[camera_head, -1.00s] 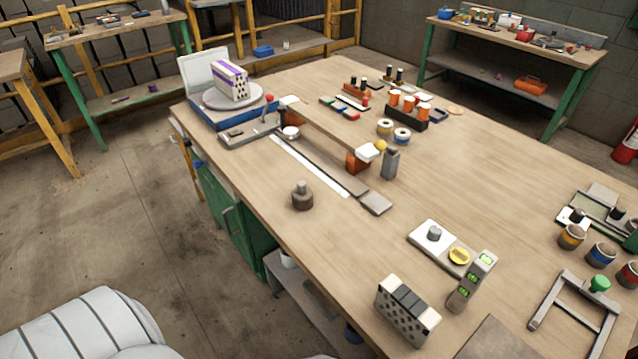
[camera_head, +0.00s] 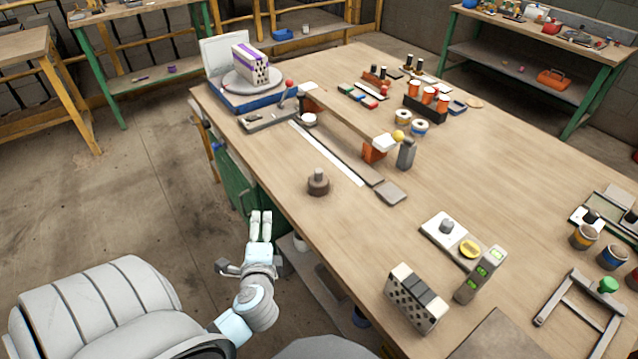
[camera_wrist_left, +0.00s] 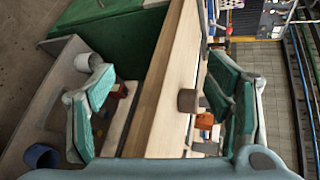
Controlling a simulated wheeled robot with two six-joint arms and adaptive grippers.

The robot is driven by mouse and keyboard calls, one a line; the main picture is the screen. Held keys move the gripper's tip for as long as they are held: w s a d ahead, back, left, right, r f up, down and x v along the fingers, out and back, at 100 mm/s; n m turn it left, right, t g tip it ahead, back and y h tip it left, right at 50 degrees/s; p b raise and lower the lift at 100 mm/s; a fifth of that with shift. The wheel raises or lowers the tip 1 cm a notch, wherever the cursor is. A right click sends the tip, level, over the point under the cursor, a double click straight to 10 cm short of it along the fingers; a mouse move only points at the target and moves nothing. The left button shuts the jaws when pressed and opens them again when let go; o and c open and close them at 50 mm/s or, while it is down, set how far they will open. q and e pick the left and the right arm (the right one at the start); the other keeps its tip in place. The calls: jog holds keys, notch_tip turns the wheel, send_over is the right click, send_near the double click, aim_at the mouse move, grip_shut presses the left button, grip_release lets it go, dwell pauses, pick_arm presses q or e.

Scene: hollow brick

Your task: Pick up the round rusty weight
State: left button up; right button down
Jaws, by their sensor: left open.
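The round rusty weight (camera_head: 318,183) is a brown disc-like body with a short knob on top. It stands upright on the workbench near its left edge. My left gripper (camera_head: 261,224) is open and empty, beside the bench's left edge, to the left of and nearer than the weight, not touching it. In the left wrist view my left gripper's green-padded fingers (camera_wrist_left: 160,108) are spread wide. A brown-grey lump that looks like the weight (camera_wrist_left: 187,101) shows between them, beyond the bench edge. My right gripper is not in view.
The wooden workbench (camera_head: 290,173) has clear room around the weight. A flat grey bar (camera_head: 391,193) lies to its right. A perforated brick (camera_head: 417,298) and a level-like block (camera_head: 480,274) stand nearer. A scale (camera_head: 247,98) bearing a purple-striped brick (camera_head: 250,65) is farther back.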

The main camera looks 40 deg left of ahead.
pick_arm(q)
jog(key=w+r+m+t, duration=0.3)
jog(key=w+m+t, duration=0.25)
jog(key=m, duration=0.45)
jog(key=m+t+h, duration=0.2)
jog(key=m+h, duration=0.2)
jog(key=m, duration=0.7)
send_near(317, 179)
jog(key=shift+m, duration=0.3)
jog(key=b+x, duration=0.2)
jog(key=x, duration=0.8)
jog(key=shift+w+a+b, duration=0.1)
jog(key=shift+w+b, duration=0.2)
jog(key=shift+b, duration=0.1)
jog(key=shift+w+a, duration=0.1)
jog(key=shift+w, duration=0.3)
jog(key=shift+s, duration=0.1)
grip_shut()
jog(key=shift+r, duration=0.15)
